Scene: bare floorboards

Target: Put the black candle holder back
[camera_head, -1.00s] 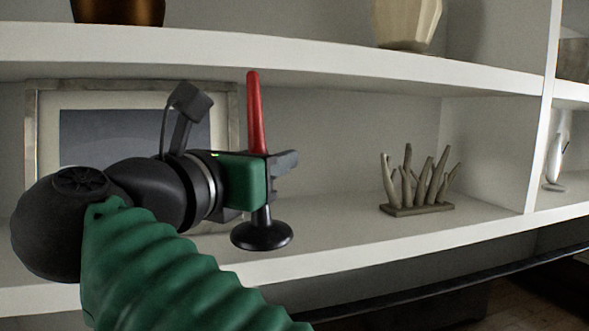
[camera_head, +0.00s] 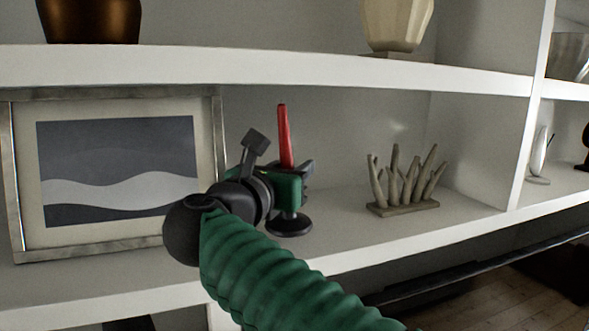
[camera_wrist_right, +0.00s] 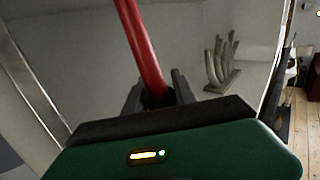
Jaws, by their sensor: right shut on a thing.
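The black candle holder (camera_head: 289,227) has a round black base and carries a red candle (camera_head: 285,137). My right gripper (camera_head: 303,180) is shut on the holder's stem, between the candle and the base. The holder is upright at the middle shelf (camera_head: 371,240), right of the framed picture; I cannot tell whether its base touches the shelf. In the right wrist view the red candle (camera_wrist_right: 143,50) rises between the dark fingers (camera_wrist_right: 158,97), and the base is hidden. My left gripper is not in view.
A framed wave picture (camera_head: 120,150) leans at the left of the shelf. A grey coral-like ornament (camera_head: 403,207) stands to the right. The upper shelf (camera_head: 300,72) is overhead, with a brown pot (camera_head: 90,22) and a cream vase (camera_head: 397,25). Shelf between holder and ornament is clear.

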